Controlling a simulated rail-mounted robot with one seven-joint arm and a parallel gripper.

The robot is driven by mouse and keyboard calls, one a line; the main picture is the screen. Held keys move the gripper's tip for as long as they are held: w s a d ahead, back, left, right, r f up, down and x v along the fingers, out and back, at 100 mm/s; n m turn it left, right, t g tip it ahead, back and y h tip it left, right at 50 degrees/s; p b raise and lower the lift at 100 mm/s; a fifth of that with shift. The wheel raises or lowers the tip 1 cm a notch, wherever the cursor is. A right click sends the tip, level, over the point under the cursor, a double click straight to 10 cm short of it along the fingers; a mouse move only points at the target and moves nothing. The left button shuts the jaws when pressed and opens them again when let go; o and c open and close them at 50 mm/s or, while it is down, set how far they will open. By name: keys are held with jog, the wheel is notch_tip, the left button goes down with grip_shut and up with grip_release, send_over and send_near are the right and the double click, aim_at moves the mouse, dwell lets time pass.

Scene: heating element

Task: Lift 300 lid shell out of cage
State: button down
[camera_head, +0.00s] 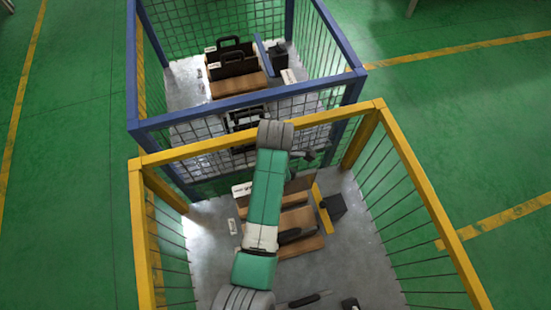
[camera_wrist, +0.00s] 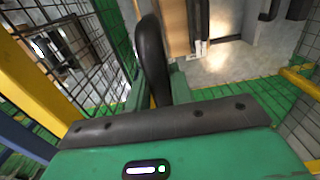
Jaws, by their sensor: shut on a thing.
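In the head view my green arm reaches over the yellow-framed cage (camera_head: 160,153), and my gripper (camera_head: 308,157) is a small dark shape partly behind the arm, near the cage's far rail. I cannot tell the held thing's outline there.
A wooden stack with black handles (camera_head: 302,243) and a black box (camera_head: 335,206) stand in the yellow cage. A blue-framed cage (camera_head: 200,119) stands close behind, with a black handled case (camera_head: 232,66) inside. Green floor is free to the right.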

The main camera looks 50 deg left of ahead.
notch_tip(320, 180, up, 27)
jog(key=p, duration=2.6)
jog(key=shift+f, duration=0.2)
